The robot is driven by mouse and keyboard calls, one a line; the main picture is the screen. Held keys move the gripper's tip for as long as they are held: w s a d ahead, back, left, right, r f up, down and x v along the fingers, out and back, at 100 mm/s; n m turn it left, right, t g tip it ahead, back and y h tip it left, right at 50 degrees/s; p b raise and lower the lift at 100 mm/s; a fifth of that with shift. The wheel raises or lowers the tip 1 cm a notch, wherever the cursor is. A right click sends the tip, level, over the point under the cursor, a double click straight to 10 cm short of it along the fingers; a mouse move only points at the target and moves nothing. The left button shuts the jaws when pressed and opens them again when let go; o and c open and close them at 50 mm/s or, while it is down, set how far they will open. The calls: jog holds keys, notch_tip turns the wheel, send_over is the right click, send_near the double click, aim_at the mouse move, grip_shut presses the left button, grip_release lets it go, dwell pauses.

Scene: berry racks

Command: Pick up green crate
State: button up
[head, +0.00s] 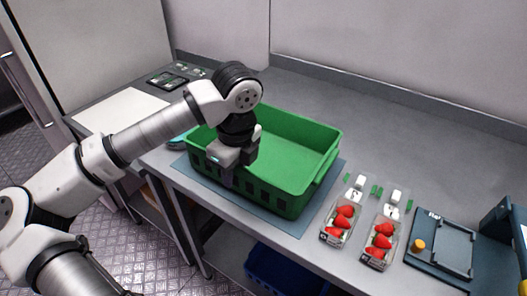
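The green crate (316,139) stands upright and empty on a blue-grey mat on the metal counter, in the middle of the head view. My gripper (229,181) points down at the crate's near left side, over or beside its wall. My gripper and wrist cover part of that wall. The fingertips are too small and dark to show whether they are open, shut, or touching the crate.
Two clear punnets of strawberries (345,218) (380,238) stand right of the crate. A dark scale-like device (441,243) is further right. A white board (121,122) lies at the left. A blue crate (283,272) is below the counter. The counter behind the green crate is clear.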

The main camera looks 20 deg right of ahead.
jog(key=shift+f, duration=0.25)
grip_shut()
jog(key=shift+r, duration=0.15)
